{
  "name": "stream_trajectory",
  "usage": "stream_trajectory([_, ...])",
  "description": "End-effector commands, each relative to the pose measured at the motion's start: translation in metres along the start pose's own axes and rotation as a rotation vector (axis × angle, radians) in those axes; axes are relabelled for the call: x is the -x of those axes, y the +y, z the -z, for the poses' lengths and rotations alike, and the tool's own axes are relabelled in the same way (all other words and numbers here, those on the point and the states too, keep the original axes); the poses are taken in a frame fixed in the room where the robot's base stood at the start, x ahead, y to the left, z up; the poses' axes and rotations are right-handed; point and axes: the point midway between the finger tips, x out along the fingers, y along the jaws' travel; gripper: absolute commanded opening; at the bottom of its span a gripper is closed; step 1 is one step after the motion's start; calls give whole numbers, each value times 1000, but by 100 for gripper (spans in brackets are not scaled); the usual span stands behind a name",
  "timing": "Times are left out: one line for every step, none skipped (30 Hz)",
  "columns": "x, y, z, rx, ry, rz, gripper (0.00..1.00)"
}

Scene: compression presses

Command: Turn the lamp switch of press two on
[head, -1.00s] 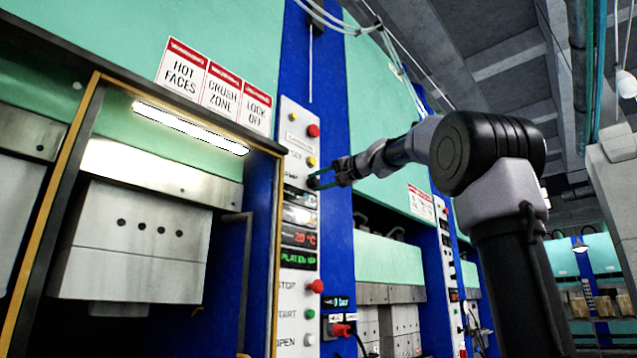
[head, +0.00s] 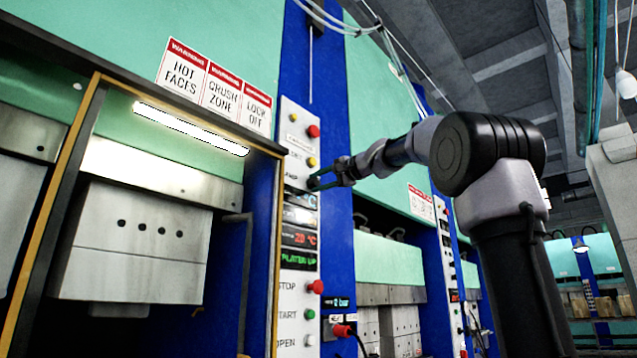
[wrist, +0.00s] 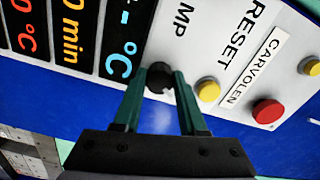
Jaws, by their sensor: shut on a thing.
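A black lamp switch knob (wrist: 160,78) sits on the white control panel (wrist: 215,38), below letters ending in "MP" in the wrist view. My gripper (wrist: 164,82) has its two green fingers on either side of the knob and is shut on it. In the head view my gripper (head: 316,182) is at the panel's right edge, beside the partly hidden lamp label, and it covers the knob. The lamp strip (head: 190,128) inside the left press is lit. The knob's pointer direction cannot be made out.
Near the knob are a yellow reset button (wrist: 208,89) and a red button (wrist: 267,111). Dark displays (wrist: 75,25) lie on its other side. Lower on the panel are a red stop button (head: 316,286) and a green start button (head: 310,314). Another press stands to the right.

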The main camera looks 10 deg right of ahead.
Motion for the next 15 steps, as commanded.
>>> stream_trajectory([0, 1, 0, -2, 0, -2, 0])
stream_trajectory([0, 1, 0, -2, 0, -2, 0])
stream_trajectory([0, 1, 0, -2, 0, -2, 49])
stream_trajectory([0, 1, 0, -2, 0, -2, 60])
stream_trajectory([0, 1, 0, -2, 0, -2, 71])
stream_trajectory([0, 1, 0, -2, 0, -2, 71])
stream_trajectory([0, 1, 0, -1, 0, -1, 71])
stream_trajectory([0, 1, 0, -1, 0, -1, 71])
stream_trajectory([0, 1, 0, -1, 0, -1, 71])
stream_trajectory([0, 1, 0, -1, 0, -1, 71])
stream_trajectory([0, 1, 0, -1, 0, -1, 71])
stream_trajectory([0, 1, 0, -1, 0, -1, 71])
stream_trajectory([0, 0, 0, 0, 0, -1, 71])
stream_trajectory([0, 0, 0, 0, 0, -1, 71])
stream_trajectory([2, 0, 0, 0, 0, 0, 71])
